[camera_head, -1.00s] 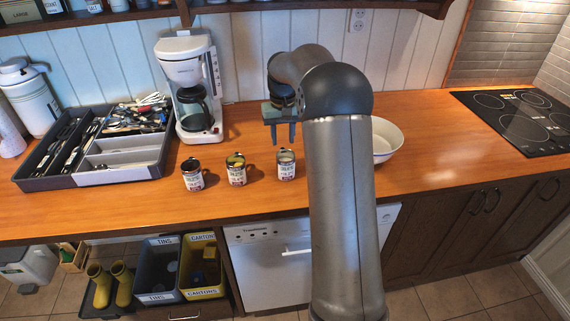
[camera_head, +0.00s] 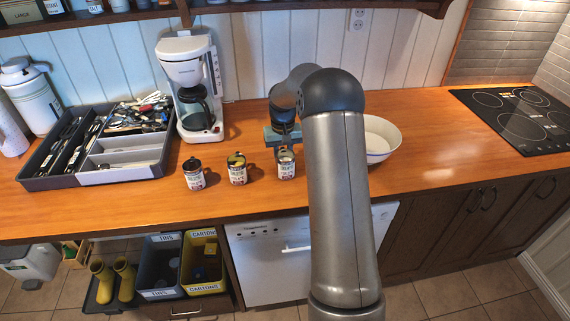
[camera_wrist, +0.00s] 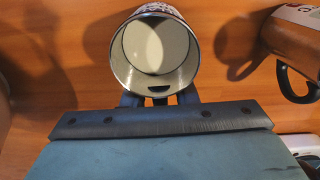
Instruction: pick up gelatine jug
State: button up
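Three small labelled jugs stand in a row on the wooden counter; the labels are too small to read, so I cannot tell which is gelatine. The right jug (camera_head: 286,166) is pale inside and upright. My gripper (camera_head: 282,146) is low at its back side. In the wrist view the open top of this jug (camera_wrist: 153,52) faces the camera, and my gripper (camera_wrist: 159,99) is open, one finger at each side of its lower edge. The fingertips are partly hidden by the jug; I cannot tell whether they touch it. The middle jug (camera_head: 237,170) and left jug (camera_head: 193,175) stand apart to the left.
A cutlery tray (camera_head: 122,176) and a coffee maker (camera_head: 185,73) stand to the left. A white bowl (camera_head: 384,142) is partly behind my arm. A black hob (camera_head: 520,125) is at the far right. The counter between bowl and hob is clear.

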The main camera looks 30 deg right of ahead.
grip_shut()
